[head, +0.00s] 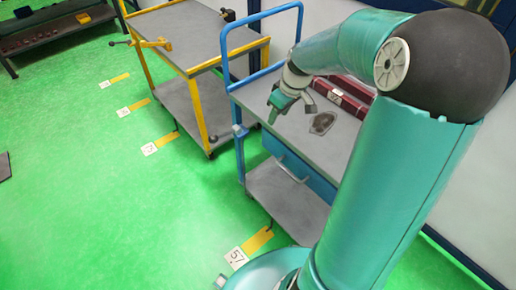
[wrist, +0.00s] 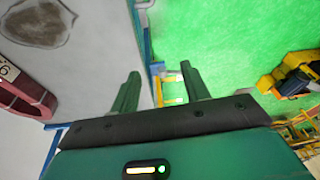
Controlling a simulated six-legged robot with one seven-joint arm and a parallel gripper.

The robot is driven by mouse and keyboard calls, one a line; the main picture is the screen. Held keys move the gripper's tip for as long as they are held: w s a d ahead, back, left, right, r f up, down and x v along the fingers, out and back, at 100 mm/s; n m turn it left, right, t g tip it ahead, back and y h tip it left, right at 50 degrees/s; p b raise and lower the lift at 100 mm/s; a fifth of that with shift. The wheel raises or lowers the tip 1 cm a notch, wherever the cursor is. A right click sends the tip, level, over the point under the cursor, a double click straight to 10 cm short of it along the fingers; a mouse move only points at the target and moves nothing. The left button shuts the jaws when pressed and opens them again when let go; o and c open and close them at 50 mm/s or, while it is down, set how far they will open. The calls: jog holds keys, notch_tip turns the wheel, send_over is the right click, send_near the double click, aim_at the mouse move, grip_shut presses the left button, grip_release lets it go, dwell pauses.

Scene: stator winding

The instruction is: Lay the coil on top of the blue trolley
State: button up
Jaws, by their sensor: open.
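The blue trolley (head: 283,156) has a grey top, blue rails and a blue drawer. A dark red, long, loop-like piece with a white label, seemingly the coil (head: 343,98), lies on the trolley top near the wall side. Its rounded end shows in the wrist view (wrist: 33,98), at the left edge. My arm hides part of it in the head view. My gripper (head: 274,109) is over the trolley's front-left part, apart from the coil. In the wrist view its two green fingers (wrist: 160,88) are spread, with nothing between them.
A dark flat patch (head: 322,122) lies on the trolley top between my gripper and my arm. A yellow trolley (head: 196,97) with grey shelves stands behind to the left. Numbered yellow floor markers (head: 257,240) lie along the green floor, which is largely clear at left.

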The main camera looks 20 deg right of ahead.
jog(key=s+a+r+m+t, duration=0.1)
jog(key=s+a+r+m, duration=0.1)
jog(key=s+a+r, duration=0.4)
jog(key=s+a+r+m+t+h, duration=0.1)
jog(key=s+a+r+m+t, duration=0.1)
jog(key=s+a+r, duration=0.5)
jog(key=s+a, duration=0.3)
jog(key=s, duration=0.4)
jog(key=shift+m+h, duration=0.3)
jog(key=shift+r, duration=0.1)
